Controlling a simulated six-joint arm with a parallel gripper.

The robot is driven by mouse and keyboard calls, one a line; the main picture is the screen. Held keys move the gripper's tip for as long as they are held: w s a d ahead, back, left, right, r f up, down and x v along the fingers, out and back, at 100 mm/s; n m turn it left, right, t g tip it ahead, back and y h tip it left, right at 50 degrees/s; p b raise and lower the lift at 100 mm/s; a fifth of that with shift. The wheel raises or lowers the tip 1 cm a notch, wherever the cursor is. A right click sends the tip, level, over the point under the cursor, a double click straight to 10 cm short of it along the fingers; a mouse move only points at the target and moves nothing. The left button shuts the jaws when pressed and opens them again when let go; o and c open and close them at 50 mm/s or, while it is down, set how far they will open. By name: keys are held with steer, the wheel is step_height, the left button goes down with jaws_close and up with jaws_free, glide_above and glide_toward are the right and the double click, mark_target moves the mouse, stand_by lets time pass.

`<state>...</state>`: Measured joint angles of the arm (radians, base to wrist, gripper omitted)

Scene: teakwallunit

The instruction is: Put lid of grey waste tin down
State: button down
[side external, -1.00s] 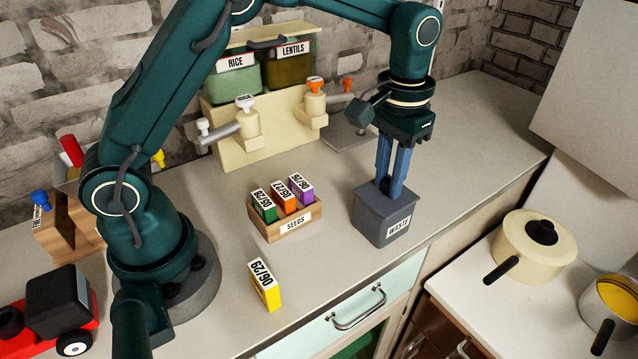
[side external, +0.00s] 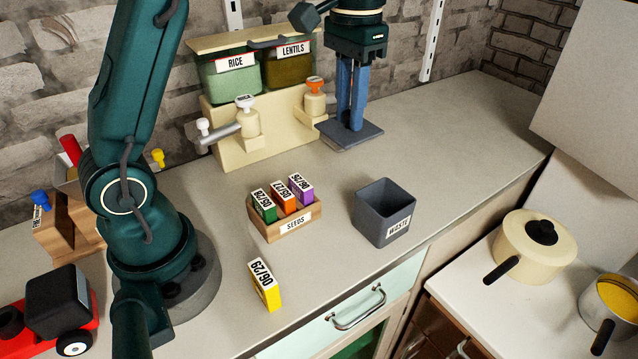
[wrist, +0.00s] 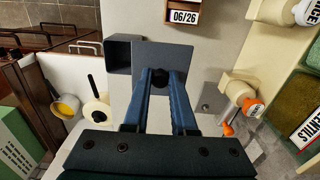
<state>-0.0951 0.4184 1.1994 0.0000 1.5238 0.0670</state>
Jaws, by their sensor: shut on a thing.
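The grey waste tin (side external: 372,228), labelled WASTE, stands on the counter with its top open and its inside showing. Its flat square lid (side external: 348,137) is away from it, further back beside the dispenser. My gripper (side external: 350,127) is shut on the lid, with its blue fingers pointing down. In the wrist view the fingertips (wrist: 160,78) close around the dark knob in the middle of the lid (wrist: 178,55), and the open tin (wrist: 122,38) shows beside the lid. The lid looks about level. Its exact height over the counter is hard to tell.
A cream dispenser (side external: 245,148) with rice and lentils stands left of the lid. A wooden seeds box (side external: 275,232) with packets is left of the tin, and a yellow packet (side external: 268,292) stands in front. The counter (side external: 455,125) right of the lid is clear.

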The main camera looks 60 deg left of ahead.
mark_target(332, 120)
steer(key=a+r, duration=0.2)
steer(key=a, duration=0.1)
steer(key=shift+s+a, duration=0.1)
steer(key=shift+s, duration=0.3)
steer(key=shift+a+r, duration=0.1)
steer(key=shift+a, duration=0.1)
steer(key=shift+w+a, duration=0.1)
steer(key=shift+w, duration=0.25)
steer(key=w+f, duration=0.2)
steer(key=f, duration=0.4)
steer(key=w+a+f, duration=0.1)
steer(key=w+f, duration=0.1)
steer(key=f, duration=0.4)
steer(key=w+f, duration=0.2)
steer(key=f, duration=0.4)
steer(key=shift+a+f, duration=0.15)
